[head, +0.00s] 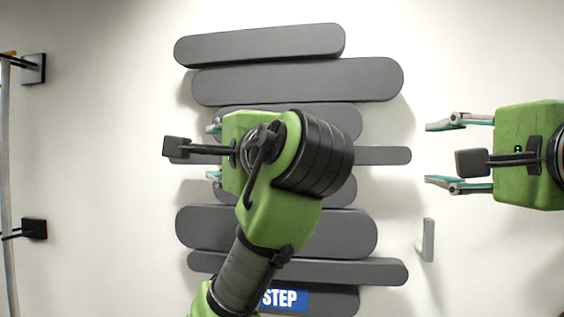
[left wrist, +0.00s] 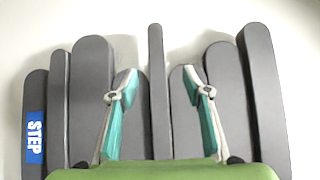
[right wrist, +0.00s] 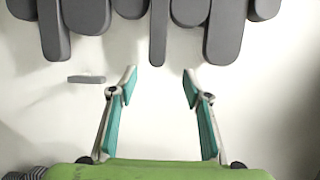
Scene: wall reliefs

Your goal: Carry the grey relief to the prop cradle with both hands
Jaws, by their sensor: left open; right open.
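The grey relief (head: 296,82) is a stack of dark grey rounded horizontal slats of different lengths on the white wall. A blue STEP label (head: 285,299) sits at its bottom. My left gripper (head: 211,151) is open in front of the relief's middle; my arm hides part of it. In the left wrist view a thin slat (left wrist: 157,120) shows between the open fingers; contact cannot be told. My right gripper (head: 430,153) is open and empty, just right of the relief. In the right wrist view the thin slat (right wrist: 158,40) ends short of its fingertips. No prop cradle is clearly identifiable.
A small pale grey bracket (head: 428,240) stands out from the wall below my right gripper. Two black wall brackets (head: 33,69) (head: 34,229) and a pale upright pole (head: 8,180) are at the far left. The wall between them and the relief is bare.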

